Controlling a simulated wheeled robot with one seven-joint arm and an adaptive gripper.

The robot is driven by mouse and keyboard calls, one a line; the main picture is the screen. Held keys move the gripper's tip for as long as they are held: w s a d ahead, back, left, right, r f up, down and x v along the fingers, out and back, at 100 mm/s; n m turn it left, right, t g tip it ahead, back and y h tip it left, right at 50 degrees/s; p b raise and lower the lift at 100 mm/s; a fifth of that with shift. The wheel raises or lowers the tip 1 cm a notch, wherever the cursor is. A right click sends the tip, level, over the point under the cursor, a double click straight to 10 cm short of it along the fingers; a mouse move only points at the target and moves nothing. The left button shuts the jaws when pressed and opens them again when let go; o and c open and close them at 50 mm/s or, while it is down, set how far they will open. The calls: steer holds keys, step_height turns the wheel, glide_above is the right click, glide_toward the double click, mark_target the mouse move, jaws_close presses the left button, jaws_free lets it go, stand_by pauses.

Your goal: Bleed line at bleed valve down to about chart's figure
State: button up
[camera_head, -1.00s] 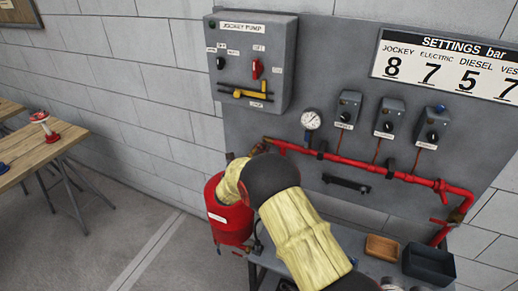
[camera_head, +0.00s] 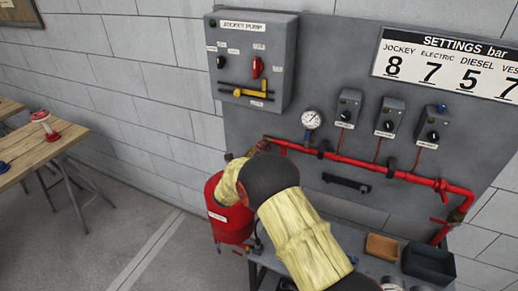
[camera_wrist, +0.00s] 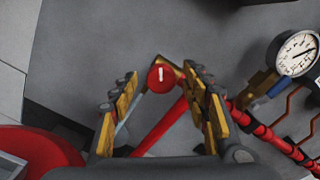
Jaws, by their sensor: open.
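In the wrist view, my gripper (camera_wrist: 163,92) is open, its two yellow-and-grey fingers on either side of a round red knob (camera_wrist: 161,78) with a white line, which looks like the bleed valve. I cannot tell whether the fingers touch it. In the head view my arm hides the gripper and knob. The red line (camera_head: 345,159) runs along the panel. A white pressure gauge (camera_head: 311,119) stands above it and also shows in the wrist view (camera_wrist: 297,53); its reading is too small to tell. The settings chart (camera_head: 450,66) shows jockey 8, electric 7, diesel 5.
The jockey pump box (camera_head: 252,63) hangs at upper left with a red switch and yellow lever. Several grey switch boxes (camera_head: 389,117) sit right of the gauge. A red vessel (camera_head: 229,222) stands beside my arm. A brown tray (camera_head: 381,246) and dark bin (camera_head: 429,264) are on the bench.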

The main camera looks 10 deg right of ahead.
steer(key=v, duration=1.1)
